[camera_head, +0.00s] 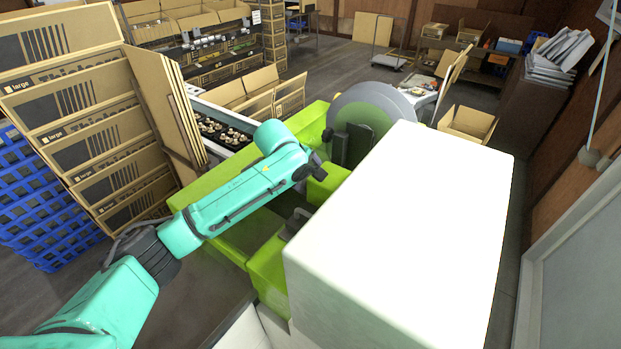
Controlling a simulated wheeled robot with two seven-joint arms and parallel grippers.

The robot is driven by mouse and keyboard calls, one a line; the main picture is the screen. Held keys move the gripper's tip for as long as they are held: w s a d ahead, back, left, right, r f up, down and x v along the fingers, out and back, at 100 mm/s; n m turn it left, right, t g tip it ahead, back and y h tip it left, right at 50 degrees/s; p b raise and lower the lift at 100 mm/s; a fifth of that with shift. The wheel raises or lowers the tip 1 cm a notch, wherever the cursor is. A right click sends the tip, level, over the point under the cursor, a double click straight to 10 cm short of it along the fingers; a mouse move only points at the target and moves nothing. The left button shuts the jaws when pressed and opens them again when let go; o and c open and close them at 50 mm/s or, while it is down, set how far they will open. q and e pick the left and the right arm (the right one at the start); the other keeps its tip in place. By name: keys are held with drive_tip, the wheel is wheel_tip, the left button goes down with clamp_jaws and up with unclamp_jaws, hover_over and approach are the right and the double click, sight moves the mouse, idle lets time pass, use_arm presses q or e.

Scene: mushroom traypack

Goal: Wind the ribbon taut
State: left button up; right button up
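A large round reel (368,112), with a grey outer band and a green centre, stands upright at the back of the lime-green machine (205,187). The grey band may be the wound ribbon; no loose strand of ribbon can be made out. My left arm reaches in from the lower left across the machine. Its dark end (316,166) is just in front of and below the reel, close to a black upright part (350,146). The fingers are too small and too covered to show whether they are open or hold anything. My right gripper is not in view.
A big white housing (410,225) covers the machine's right side and hides what is behind it. Stacked cardboard (95,130) and blue crates (40,205) stand at the left. A mushroom conveyor (222,130) runs behind the machine. Open floor lies behind the reel.

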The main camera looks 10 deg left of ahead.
use_arm(q)
drive_tip(key=shift+s+f+t+h+b, duration=0.1)
drive_tip(key=shift+f+t+h+b, duration=0.35)
drive_tip(key=shift+t+b, duration=0.4)
drive_tip(key=t+b, duration=0.2)
drive_tip(key=shift+h+b, duration=0.3)
drive_tip(key=shift+h, duration=0.05)
drive_tip(key=shift+t+h+b, duration=0.3)
drive_tip(key=shift+t+b, duration=0.45)
drive_tip(key=shift+b, duration=0.15)
drive_tip(key=shift+r+b, duration=0.2)
drive_tip(key=shift+b, duration=0.1)
drive_tip(key=o, duration=1.1)
